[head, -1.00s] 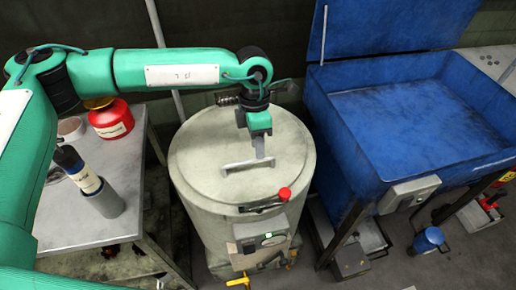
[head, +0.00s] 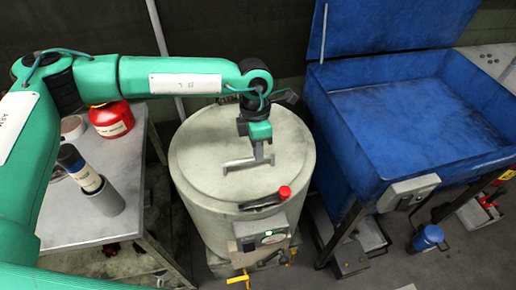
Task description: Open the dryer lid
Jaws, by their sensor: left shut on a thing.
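The dryer (head: 225,215) is a pale grey-green upright drum in the middle of the head view. Its round lid (head: 205,150) lies flat on top and looks closed. A grey bar handle (head: 238,165) stands on the lid. My left gripper (head: 262,156) points down from above and is shut on the right part of the handle. A red-knobbed lever (head: 284,192) and a control box (head: 262,238) sit on the dryer's front. The lid's rear edge is partly hidden behind my left arm. My right gripper is not in view.
A blue open tub (head: 410,120) with a raised lid stands close on the right. A grey table (head: 75,225) on the left holds a red can (head: 112,120), a cup (head: 73,128) and a dark-topped bottle (head: 85,170). A blue canister (head: 427,238) is on the floor.

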